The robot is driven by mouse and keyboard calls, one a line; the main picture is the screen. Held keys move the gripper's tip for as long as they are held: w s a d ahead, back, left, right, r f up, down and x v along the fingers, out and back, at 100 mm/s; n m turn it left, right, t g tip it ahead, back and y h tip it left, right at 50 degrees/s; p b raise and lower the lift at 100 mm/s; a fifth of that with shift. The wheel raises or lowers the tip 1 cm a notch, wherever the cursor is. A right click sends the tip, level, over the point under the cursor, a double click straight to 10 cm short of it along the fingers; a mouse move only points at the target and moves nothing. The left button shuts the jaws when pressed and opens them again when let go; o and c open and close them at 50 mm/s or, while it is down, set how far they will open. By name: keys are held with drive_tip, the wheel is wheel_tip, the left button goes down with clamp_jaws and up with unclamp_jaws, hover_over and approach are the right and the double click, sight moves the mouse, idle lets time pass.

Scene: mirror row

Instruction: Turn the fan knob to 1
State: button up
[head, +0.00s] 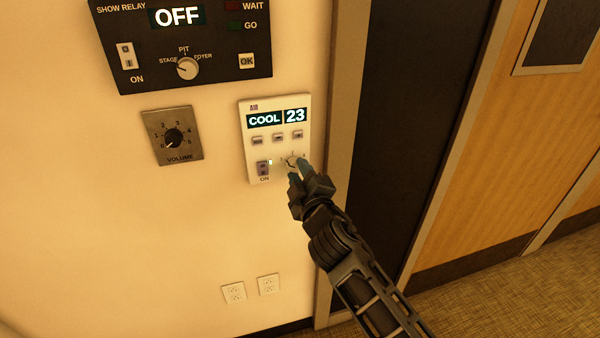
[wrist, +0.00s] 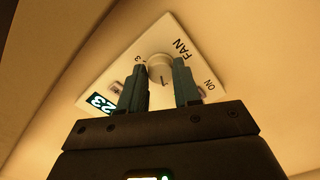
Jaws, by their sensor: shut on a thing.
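The white AIR panel (head: 275,112) is on the wall, with a display reading COOL and 23, a row of three buttons and a lit rocker switch marked ON. Its round white fan knob (wrist: 160,66) sits under the word FAN in the wrist view. My gripper (head: 296,168) reaches it from the lower right in the head view. In the wrist view my gripper's two fingers (wrist: 160,84) are on either side of the knob, shut on it.
Left of the panel is a VOLUME dial (head: 173,137). Above it is the black SHOW RELAY panel (head: 185,40), reading OFF. Two outlets (head: 250,288) are low on the wall. A door frame (head: 346,150) stands close to the right of my gripper.

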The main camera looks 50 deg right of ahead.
idle(0.5)
drive_tip(key=o, duration=1.1)
drive_tip(key=shift+c, duration=0.2)
drive_tip(key=b+v, duration=0.2)
drive_tip(key=v, duration=0.5)
drive_tip(key=shift+s+a+b, duration=0.25)
drive_tip(key=shift+s+b, duration=0.05)
drive_tip(key=shift+s, duration=0.05)
